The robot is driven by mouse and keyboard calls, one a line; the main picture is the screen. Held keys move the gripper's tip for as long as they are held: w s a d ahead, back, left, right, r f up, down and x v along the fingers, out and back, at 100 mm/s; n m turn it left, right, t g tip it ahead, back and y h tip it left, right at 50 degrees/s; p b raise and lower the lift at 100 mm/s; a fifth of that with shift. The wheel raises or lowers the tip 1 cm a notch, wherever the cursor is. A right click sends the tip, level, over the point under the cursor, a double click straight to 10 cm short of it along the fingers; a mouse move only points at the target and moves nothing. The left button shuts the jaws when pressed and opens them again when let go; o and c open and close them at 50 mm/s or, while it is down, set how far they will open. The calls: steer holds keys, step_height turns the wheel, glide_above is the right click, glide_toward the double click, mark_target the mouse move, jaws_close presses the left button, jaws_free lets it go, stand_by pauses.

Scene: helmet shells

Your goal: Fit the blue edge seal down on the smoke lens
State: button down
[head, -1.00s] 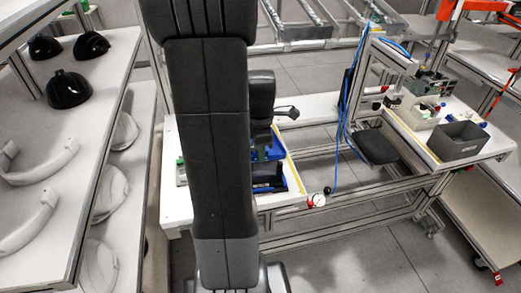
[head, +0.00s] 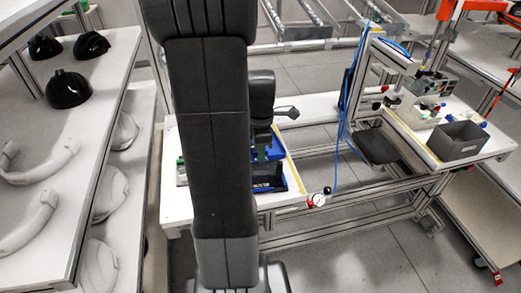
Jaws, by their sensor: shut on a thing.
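My arm column fills the middle of the head view and hides much of the white bench (head: 286,203). My gripper (head: 262,153) shows only in small part, just right of the column and low over the bench. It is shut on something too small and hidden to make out. A blue tray-like thing (head: 277,148) lies around and behind it. A dark tray or panel with blue edging (head: 268,178) lies in front of it. I cannot tell the blue edge seal or the smoke lens apart here, nor whether they touch.
A shelf (head: 75,125) at left holds black helmet shells (head: 68,90) and pale curved parts (head: 42,163). At right, a second bench carries a grey bin (head: 459,141) and small parts. A blue hose (head: 342,130) hangs between the benches.

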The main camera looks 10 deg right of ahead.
steer(key=shift+f+b, duration=0.9)
steer(key=shift+f, duration=0.4)
steer(key=c, duration=1.3)
jaws_free()
steer(key=shift+c, duration=0.2)
step_height(320, 180, up, 14)
steer(key=shift+f, duration=0.15)
step_height(320, 180, down, 14)
steer(key=shift+r, duration=0.5)
steer(key=shift+f, duration=0.1)
